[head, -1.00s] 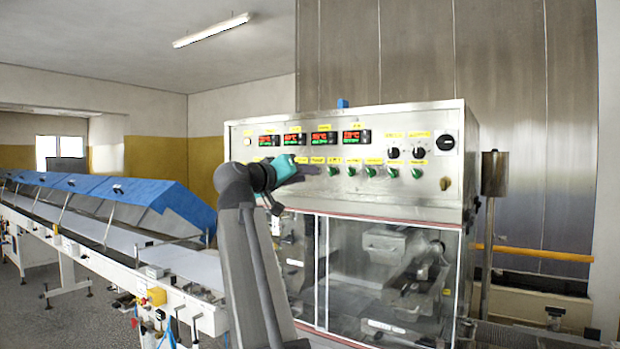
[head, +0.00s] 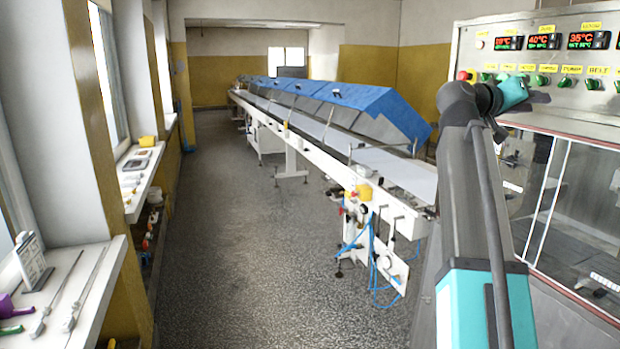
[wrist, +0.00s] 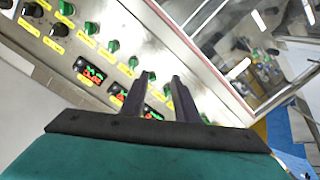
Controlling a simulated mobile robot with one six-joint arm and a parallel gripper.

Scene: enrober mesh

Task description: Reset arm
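My arm rises at the right of the head view, with its dark links and teal sections folded in front of the enrober. My gripper (head: 541,97) is partly hidden there behind the wrist. In the wrist view, the two dark fingers of my gripper (wrist: 164,77) stand apart with nothing between them. They point toward the enrober control panel (wrist: 105,18), which shows tilted, with green knobs, yellow labels and red displays. The panel (head: 592,92) also shows at the right edge of the head view.
A long conveyor (head: 345,160) with blue covers runs back along the middle. Open speckled floor (head: 240,240) lies to its left. A window sill (head: 70,290) with tools stands at the left. Glass doors (head: 575,195) sit below the panel.

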